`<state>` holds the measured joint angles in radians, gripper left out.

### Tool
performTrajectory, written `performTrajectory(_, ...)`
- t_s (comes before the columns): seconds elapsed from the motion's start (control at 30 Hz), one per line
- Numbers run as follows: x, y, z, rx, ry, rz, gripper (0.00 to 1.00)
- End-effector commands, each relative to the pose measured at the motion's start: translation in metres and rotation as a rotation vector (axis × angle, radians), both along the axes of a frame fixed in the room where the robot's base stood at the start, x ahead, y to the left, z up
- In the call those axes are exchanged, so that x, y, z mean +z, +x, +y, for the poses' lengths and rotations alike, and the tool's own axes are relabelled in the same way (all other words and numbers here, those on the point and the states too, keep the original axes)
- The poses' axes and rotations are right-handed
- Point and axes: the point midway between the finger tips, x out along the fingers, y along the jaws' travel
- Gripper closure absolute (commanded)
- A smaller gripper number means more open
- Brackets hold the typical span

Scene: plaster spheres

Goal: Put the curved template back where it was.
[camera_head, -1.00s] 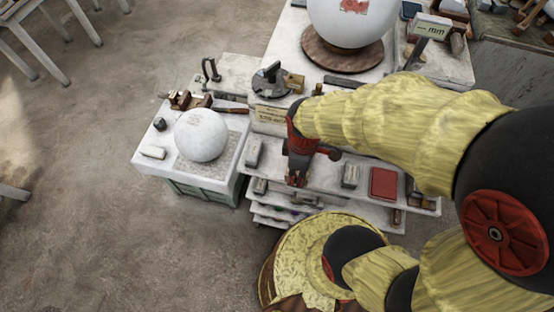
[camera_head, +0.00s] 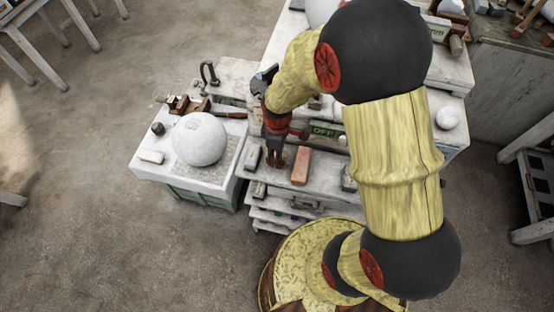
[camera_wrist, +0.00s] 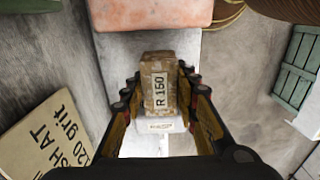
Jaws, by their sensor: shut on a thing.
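My gripper (camera_wrist: 160,98) is shut on a worn brown block labelled R 150 (camera_wrist: 159,82), which I take to be the curved template. In the wrist view the block sits between both fingers, label toward the camera; its curve cannot be made out. A pale labelled piece (camera_wrist: 160,125) shows just below it, and I cannot tell if they touch. In the head view my gripper (camera_head: 275,160) points down over the front shelf, between a grey block and a salmon brick. The held block is too small there to see clearly.
The salmon brick (camera_head: 301,167) and grey block (camera_head: 253,158) flank my gripper. A white sphere (camera_head: 199,139) stands on the low table at left. An OFF sign (camera_head: 325,130) is behind the shelf. In the wrist view a grit sign (camera_wrist: 48,140) lies lower left and a green crate (camera_wrist: 298,68) right.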

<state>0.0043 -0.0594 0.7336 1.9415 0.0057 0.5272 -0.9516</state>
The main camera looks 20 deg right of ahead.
Motion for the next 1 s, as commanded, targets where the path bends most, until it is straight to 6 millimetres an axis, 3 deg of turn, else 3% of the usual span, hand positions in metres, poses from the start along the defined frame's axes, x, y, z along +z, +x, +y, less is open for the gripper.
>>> performTrajectory(0.27, -0.033, 0.003, 0.000, 0.000, 0.000, 0.002, 0.97)
performTrajectory(0.63, -0.038, 0.003, 0.000, 0.000, 0.001, 0.001, 0.97)
performTrajectory(0.67, -0.038, 0.003, 0.000, 0.000, 0.000, 0.001, 0.70)
performTrajectory(1.0, -0.037, 0.003, 0.000, 0.000, 0.000, 0.000, 0.52)
